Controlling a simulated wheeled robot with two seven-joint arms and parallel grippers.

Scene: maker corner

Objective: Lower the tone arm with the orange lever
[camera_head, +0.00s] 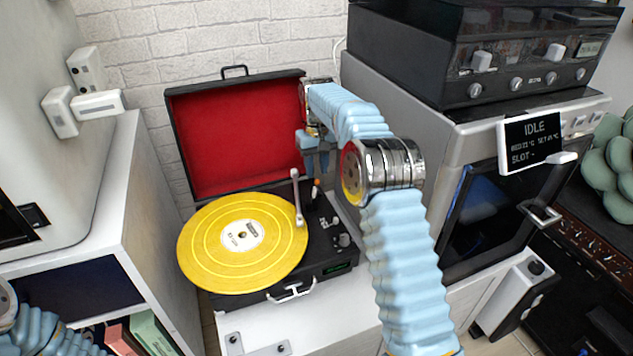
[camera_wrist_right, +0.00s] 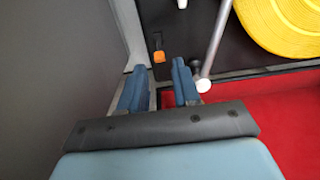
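A black turntable holds a yellow record (camera_head: 225,268) with a white label. The silver tone arm (camera_head: 297,197) lies along the record's right edge; whether it touches the record cannot be told. The small orange lever (camera_head: 316,183) stands on the deck just right of the tone arm. My right gripper (camera_head: 318,168) is above the back right of the deck, above the lever, fingers pointing down. In the right wrist view, its two blue fingers (camera_wrist_right: 157,85) are apart and empty. The orange lever tip (camera_wrist_right: 159,57) shows just beyond them, with the tone arm (camera_wrist_right: 214,42) beside it. My left gripper is out of view.
The turntable's open red-lined lid (camera_head: 235,135) stands upright behind the deck. A grey machine (camera_head: 460,165) with a display stands close on the right, beside my right arm. A white cabinet (camera_head: 120,190) is on the left. Knobs (camera_head: 342,240) sit at the deck's right.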

